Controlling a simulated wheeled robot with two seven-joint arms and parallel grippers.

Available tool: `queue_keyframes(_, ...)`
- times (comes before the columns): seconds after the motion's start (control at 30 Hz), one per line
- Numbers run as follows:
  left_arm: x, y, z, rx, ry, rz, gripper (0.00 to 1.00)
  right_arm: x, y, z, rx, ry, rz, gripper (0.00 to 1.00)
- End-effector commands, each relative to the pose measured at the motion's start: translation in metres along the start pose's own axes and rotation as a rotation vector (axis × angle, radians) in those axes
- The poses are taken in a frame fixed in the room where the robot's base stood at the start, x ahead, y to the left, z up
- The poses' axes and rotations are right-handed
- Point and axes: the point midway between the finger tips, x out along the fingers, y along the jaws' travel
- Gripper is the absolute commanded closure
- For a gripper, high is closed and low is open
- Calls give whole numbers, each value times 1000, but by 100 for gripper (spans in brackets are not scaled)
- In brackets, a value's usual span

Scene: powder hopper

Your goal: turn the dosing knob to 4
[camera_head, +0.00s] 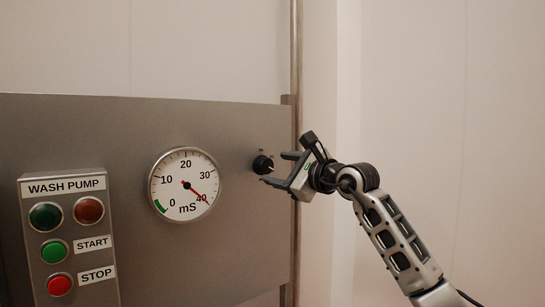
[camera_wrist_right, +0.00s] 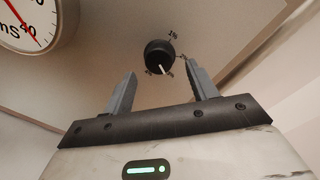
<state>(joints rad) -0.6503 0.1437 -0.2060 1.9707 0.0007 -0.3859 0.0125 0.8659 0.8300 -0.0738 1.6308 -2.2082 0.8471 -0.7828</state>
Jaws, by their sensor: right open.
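The dosing knob (camera_head: 263,165) is a small black round knob on the right part of the grey metal panel. In the right wrist view the knob (camera_wrist_right: 160,56) carries a white pointer line that points down and slightly right in that picture. My left gripper is not in view.
A round white gauge (camera_head: 185,184) marked mS sits left of the knob, its red needle near 40. A WASH PUMP box (camera_head: 67,240) with green and red buttons projects at far left. A vertical pipe (camera_head: 296,60) runs by the panel's right edge.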

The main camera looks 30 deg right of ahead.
Motion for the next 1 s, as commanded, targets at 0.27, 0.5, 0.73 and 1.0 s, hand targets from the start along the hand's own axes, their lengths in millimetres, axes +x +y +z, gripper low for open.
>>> queue_keyframes(0.27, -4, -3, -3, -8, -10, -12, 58, 30, 0, 1, 0, -1, 1, 42)
queue_keyframes(0.5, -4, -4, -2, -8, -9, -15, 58, 33, 1, 0, -1, 0, 1, 42)
queue_keyframes(0.73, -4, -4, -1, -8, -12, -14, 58, 33, 1, 0, -1, 0, 1, 81)
queue_keyframes(1.0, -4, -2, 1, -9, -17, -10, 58, 33, 1, 0, 10, -1, 1, 87)
